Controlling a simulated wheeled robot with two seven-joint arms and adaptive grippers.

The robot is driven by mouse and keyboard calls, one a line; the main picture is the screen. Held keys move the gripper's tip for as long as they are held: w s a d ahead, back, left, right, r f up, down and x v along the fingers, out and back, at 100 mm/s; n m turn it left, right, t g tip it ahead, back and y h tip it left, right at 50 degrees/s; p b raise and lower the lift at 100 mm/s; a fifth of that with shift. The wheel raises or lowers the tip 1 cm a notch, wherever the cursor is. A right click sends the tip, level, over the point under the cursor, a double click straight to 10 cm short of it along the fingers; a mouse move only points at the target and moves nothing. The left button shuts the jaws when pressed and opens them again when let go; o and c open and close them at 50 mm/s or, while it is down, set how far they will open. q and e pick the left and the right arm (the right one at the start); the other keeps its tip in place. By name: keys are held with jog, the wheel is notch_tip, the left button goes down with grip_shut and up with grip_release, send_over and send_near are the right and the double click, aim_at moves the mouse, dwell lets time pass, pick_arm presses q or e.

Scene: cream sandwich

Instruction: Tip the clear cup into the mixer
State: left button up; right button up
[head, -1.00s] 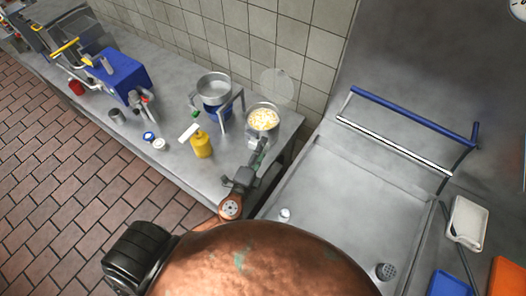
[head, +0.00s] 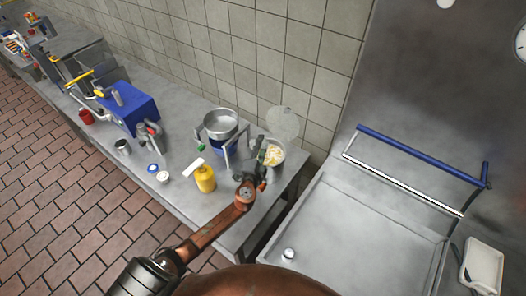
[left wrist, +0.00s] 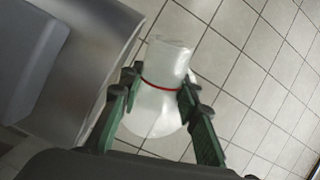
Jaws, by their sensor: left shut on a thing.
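My left gripper (left wrist: 160,95) is shut on the clear cup (left wrist: 155,110), a translucent whitish cup with a red band, in the left wrist view. The cup looks tilted there. In the head view my left gripper (head: 257,160) is at the left side of a steel container (head: 275,168) holding pale yellow pieces, which looks like the mixer. A clear round lid (head: 283,121) stands up behind it. The gripper hides part of the container, and the cup is hard to make out in the head view. My right gripper is not in view.
A steel pot (head: 220,123) on a stand is left of the container. A yellow bottle (head: 205,180), small white jar (head: 162,176) and blue machine (head: 130,108) are on the counter. The tiled wall is close behind. A steel basin (head: 350,240) is to the right.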

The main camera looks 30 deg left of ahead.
pick_arm(q)
jog(key=shift+s+a+f+n+b, duration=0.1)
jog(key=shift+a+f+n+b, duration=0.2)
jog(key=shift+n+b, duration=0.55)
jog(key=n, duration=0.1)
jog(key=n+b, duration=0.1)
jog(key=n, duration=0.1)
jog(key=shift+s+a+f+n, duration=0.1)
jog(key=shift+a+f+n, duration=0.2)
jog(key=shift+f+n, duration=0.05)
jog(key=shift+a+n+b, duration=0.15)
jog(key=shift+n+b, duration=0.35)
jog(key=shift+n, duration=0.3)
jog(key=n+b, duration=0.2)
jog(key=n, duration=0.1)
jog(key=shift+a+r, duration=0.1)
jog(key=shift+a, duration=0.05)
jog(key=shift+s+a+r+n, duration=0.1)
jog(key=shift+r+n, duration=0.1)
jog(key=shift+n, duration=0.6)
jog(key=n, duration=0.3)
jog(key=shift+a+r, duration=0.3)
jog(key=shift+r, duration=0.1)
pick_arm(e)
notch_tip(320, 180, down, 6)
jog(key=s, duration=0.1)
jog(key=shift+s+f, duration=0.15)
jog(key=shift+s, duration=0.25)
pick_arm(q)
jog(key=shift+s, duration=0.1)
